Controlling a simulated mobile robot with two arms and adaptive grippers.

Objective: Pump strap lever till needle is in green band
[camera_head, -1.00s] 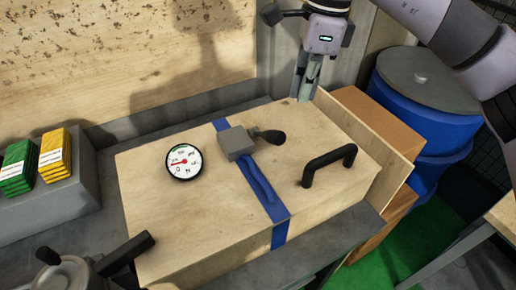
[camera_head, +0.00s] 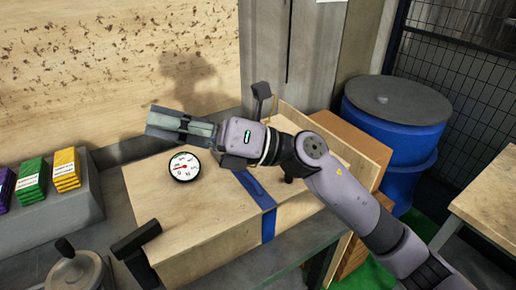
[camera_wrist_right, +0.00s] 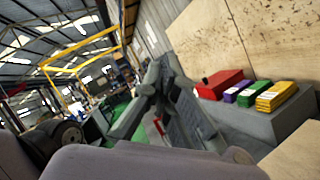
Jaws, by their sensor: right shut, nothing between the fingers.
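The round white gauge (camera_head: 184,167) sits on top of the wooden crate (camera_head: 200,225). Its red needle points left and slightly down, outside the small green band near the top of the dial. The blue strap (camera_head: 268,222) runs over the crate. The strap's ratchet block and lever are hidden behind my right wrist. My right gripper (camera_head: 152,124) is shut and empty, pointing left above the back of the crate, past the gauge. Its grey fingers also fill the middle of the right wrist view (camera_wrist_right: 148,98). My left gripper is not in view.
Green packs (camera_head: 32,180) and yellow packs (camera_head: 66,169) stand on a grey block at left. A black handle (camera_head: 136,240) is at the crate's front left corner. A blue barrel (camera_head: 392,125) stands at right. My right arm covers the crate's right part.

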